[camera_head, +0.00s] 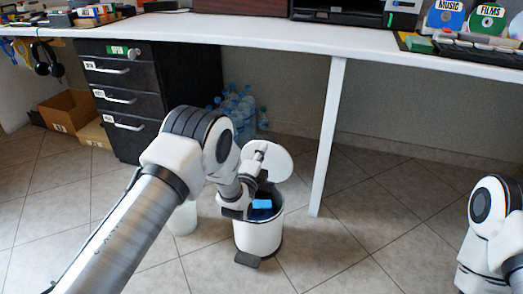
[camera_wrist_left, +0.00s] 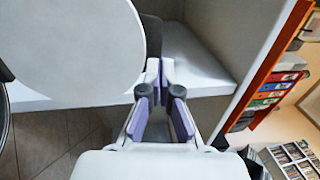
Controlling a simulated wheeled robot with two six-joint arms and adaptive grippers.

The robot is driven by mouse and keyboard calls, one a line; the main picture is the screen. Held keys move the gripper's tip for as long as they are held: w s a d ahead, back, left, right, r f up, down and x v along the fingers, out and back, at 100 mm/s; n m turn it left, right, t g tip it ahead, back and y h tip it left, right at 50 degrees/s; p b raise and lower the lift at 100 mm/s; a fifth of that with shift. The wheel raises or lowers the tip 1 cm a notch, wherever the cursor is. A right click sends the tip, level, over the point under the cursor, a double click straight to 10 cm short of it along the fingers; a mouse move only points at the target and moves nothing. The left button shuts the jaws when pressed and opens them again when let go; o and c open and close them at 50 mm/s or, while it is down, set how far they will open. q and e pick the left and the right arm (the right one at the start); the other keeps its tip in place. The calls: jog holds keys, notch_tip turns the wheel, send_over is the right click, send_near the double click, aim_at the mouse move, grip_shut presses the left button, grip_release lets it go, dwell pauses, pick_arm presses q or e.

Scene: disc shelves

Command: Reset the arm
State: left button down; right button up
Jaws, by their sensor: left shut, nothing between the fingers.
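My left arm reaches in from the left in the head view. Its gripper (camera_head: 261,150) is at the open lid of a white pedal bin, fingers pointing up. In the left wrist view the left gripper (camera_wrist_left: 160,68) has its fingertips together with nothing between them. The round white lid (camera_head: 276,164) stands raised behind the gripper; a large white disc, apparently this lid (camera_wrist_left: 75,45), fills the upper left of the wrist view. The bin (camera_head: 258,238) holds a blue item (camera_head: 262,205). Part of my right arm shows at the right edge; its gripper is out of view.
A white desk (camera_head: 270,36) spans the top, with a white leg (camera_head: 328,140) right of the bin. A black drawer cabinet (camera_head: 122,95), water bottles (camera_head: 240,108) and a cardboard box (camera_head: 68,110) stand beneath.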

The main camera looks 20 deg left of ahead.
pick_arm(q)
jog(key=s+a+p, duration=0.2)
jog(key=s+p, duration=0.4)
jog(key=s, duration=0.6)
jog(key=s+a+f+n+g+y+p, duration=0.1)
jog(key=s+a+f+n+g, duration=0.15)
jog(key=s+f+g, duration=0.35)
jog(key=s+a+f+n+g+p, duration=0.1)
jog(key=s+f+n+g, duration=0.25)
jog(key=s+f, duration=0.35)
jog(key=s+f+n+g, duration=0.3)
jog(key=s+n+g, duration=0.75)
jog(key=s, duration=1.35)
notch_tip(320, 180, up, 37)
jog(key=n+p, duration=0.2)
jog(key=p, duration=3.6)
jog(key=shift+s+d+r, duration=0.2)
jog(key=shift+s, duration=0.15)
pick_arm(e)
notch_tip(320, 180, up, 46)
jog(key=shift+s+r, duration=0.15)
jog(key=shift+s, duration=0.15)
